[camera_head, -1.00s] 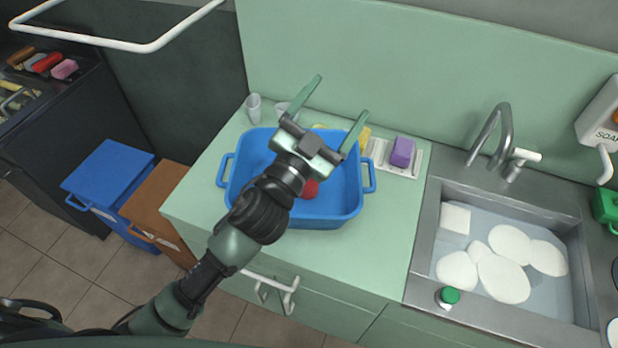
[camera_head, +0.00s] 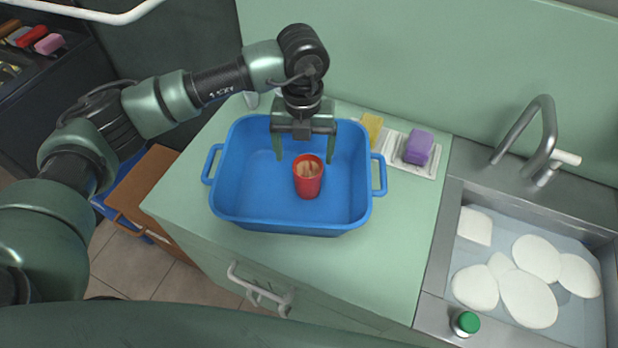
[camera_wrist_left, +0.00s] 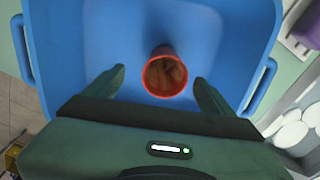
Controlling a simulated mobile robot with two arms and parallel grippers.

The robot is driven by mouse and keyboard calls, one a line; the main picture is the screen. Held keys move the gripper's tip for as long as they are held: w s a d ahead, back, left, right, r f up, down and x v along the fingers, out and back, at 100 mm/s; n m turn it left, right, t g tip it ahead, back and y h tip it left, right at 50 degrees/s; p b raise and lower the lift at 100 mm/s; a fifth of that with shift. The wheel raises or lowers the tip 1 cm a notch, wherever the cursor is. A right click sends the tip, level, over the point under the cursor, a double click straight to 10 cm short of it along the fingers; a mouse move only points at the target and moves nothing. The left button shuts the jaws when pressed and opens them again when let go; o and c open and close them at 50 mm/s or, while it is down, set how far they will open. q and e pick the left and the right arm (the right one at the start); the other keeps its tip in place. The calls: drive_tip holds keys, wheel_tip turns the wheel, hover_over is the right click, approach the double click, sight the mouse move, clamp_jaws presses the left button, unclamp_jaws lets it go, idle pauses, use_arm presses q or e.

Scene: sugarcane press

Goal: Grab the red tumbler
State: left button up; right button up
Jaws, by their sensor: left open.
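The red tumbler (camera_head: 308,178) stands upright in the blue basin (camera_head: 240,208) on the green counter, with something brownish inside it. In the left wrist view the tumbler (camera_wrist_left: 165,74) shows its round rim just beyond the fingertips, roughly midway between them. My left gripper (camera_head: 305,158) points down over the basin with its fingers spread on either side of the tumbler's line, slightly behind it. The gripper is open and empty, and the fingers look apart from the tumbler. In the left wrist view both fingers (camera_wrist_left: 160,80) show. My right gripper is not in view.
A yellow sponge (camera_head: 372,127) and a purple sponge (camera_head: 418,147) lie right of the basin on a white tray (camera_head: 400,163). The sink with white dishes (camera_head: 527,296) and a faucet (camera_head: 538,130) is farther right. The counter's front right is clear.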

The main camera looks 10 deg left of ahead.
sight(308, 173)
use_arm(q)
drive_tip(key=f, duration=0.2)
drive_tip(key=f+p, duration=0.1)
drive_tip(key=f, duration=0.1)
drive_tip(key=d+f+p, duration=0.1)
drive_tip(key=f, duration=0.1)
drive_tip(key=shift+s+f, duration=0.15)
drive_tip(key=shift+s, duration=0.05)
drive_tip(key=shift+f+p, duration=0.3)
drive_tip(key=shift+f, duration=0.25)
drive_tip(key=c, duration=1.4)
drive_tip(key=shift+c, duration=0.2)
drive_tip(key=shift+r, duration=0.15)
